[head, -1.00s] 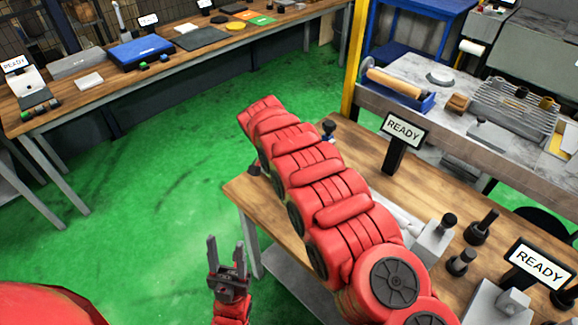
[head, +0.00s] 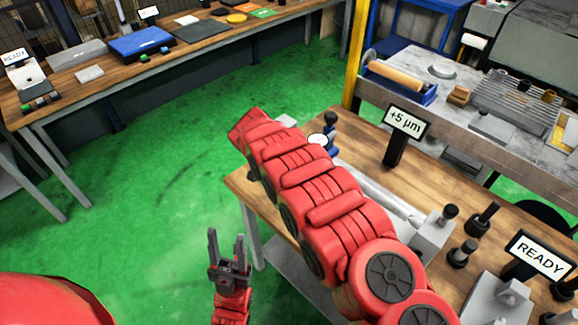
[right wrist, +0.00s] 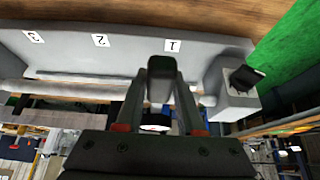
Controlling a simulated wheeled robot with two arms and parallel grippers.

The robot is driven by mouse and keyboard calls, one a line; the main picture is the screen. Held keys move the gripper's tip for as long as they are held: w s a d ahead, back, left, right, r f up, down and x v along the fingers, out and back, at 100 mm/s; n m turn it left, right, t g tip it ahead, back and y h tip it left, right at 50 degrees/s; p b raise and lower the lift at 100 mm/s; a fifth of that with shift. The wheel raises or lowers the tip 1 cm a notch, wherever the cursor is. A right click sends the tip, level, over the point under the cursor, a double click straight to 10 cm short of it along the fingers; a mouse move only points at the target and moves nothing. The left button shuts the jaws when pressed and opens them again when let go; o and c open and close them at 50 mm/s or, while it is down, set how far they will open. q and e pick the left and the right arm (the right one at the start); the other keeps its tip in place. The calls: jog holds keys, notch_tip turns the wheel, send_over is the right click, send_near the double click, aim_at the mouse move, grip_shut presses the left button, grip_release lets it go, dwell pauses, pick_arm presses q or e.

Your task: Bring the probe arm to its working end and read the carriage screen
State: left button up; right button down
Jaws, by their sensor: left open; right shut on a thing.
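The carriage screen (head: 404,122), on a black post on the wooden bench, reads "+5 µm". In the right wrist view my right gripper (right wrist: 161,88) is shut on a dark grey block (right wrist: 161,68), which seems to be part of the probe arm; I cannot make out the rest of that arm. Behind the block is a pale bed (right wrist: 120,50) labelled 1, 2 and 3. In the head view my red right arm hides its gripper and much of the bench. A round white dial (head: 318,139) shows past the arm. My left gripper (head: 227,240) is open and empty, above the green floor.
Another screen (head: 541,258) reads "READY" at the right, among grey blocks and black knobs. A grey shaft (head: 385,200) lies along the bench. Behind stands a grey table (head: 420,98) with a blue-framed roller. A long bench (head: 200,50) stands at the upper left. Green floor between is clear.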

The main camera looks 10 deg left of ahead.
jog(key=c, duration=0.8)
grip_release()
jog(key=shift+s+f, duration=0.15)
jog(key=shift+f, duration=0.1)
jog(key=shift+c, duration=0.2)
jog(key=o, duration=0.3)
jog(key=shift+r, duration=0.1)
jog(key=shift+a+r, duration=0.2)
jog(key=shift+r, duration=0.25)
jog(key=shift+b+v, duration=0.65)
jog(key=shift+v, duration=0.4)
jog(key=shift+p+v, duration=3.95)
jog(key=shift+v, duration=3.2)
